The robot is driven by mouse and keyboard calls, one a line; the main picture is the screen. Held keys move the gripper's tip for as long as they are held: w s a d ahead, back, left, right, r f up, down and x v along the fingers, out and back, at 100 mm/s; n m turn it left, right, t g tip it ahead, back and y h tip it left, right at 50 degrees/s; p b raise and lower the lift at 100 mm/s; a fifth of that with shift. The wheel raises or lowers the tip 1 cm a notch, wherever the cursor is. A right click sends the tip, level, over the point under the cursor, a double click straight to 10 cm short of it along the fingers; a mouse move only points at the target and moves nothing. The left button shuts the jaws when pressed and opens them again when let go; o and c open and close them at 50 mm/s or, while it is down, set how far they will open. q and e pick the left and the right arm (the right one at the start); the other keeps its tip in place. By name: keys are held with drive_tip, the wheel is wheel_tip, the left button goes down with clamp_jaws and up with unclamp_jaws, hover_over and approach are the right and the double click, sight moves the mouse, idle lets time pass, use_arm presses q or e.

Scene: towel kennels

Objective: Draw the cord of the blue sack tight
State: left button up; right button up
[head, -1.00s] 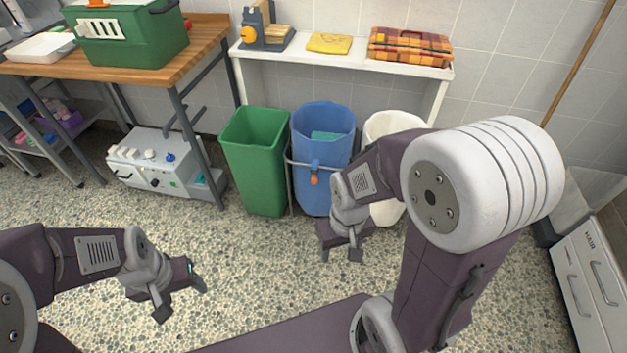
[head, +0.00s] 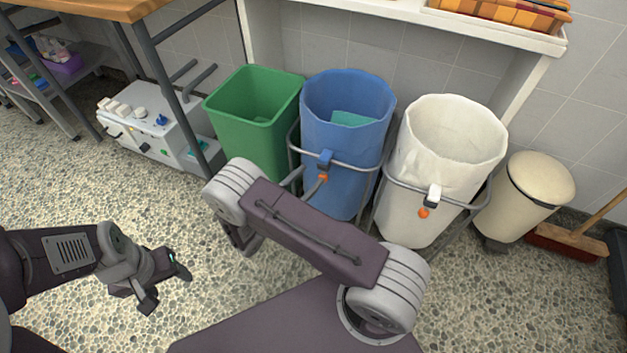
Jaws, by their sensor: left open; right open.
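The blue sack (head: 345,190) hangs upright in a grey metal frame at the centre of the head view. Its mouth is wide open and a teal cloth (head: 352,118) shows inside. A blue cord lock (head: 325,158) with an orange bead (head: 322,178) sits on its front; a short length of cord hangs there. My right arm crosses in front of the sack's lower left, and its gripper is hidden behind the arm. My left gripper (head: 166,286) is open and empty above the floor, well to the left of the sack.
A green bin (head: 255,125) stands left of the sack. A white sack (head: 425,185) in a similar frame stands to its right, with a cream bin (head: 525,200) and a broom (head: 575,238) beyond. A white shelf (head: 450,25) runs above.

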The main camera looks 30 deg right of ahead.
wheel_tip(320, 180, down, 8)
drive_tip(key=s+a+r+n+t+b, duration=0.1)
drive_tip(key=s+a+n+b, duration=0.1)
drive_tip(key=b+x, duration=0.4)
drive_tip(key=x, duration=0.4)
drive_tip(key=shift+w+d+f+n+t+y, duration=0.2)
drive_tip(key=shift+w+n+t+y, duration=0.1)
drive_tip(key=shift+t+y, duration=0.1)
use_arm(q)
wheel_tip(320, 180, down, 8)
drive_tip(key=shift+s, duration=0.15)
use_arm(e)
clamp_jaws()
use_arm(q)
drive_tip(key=shift+a, duration=0.1)
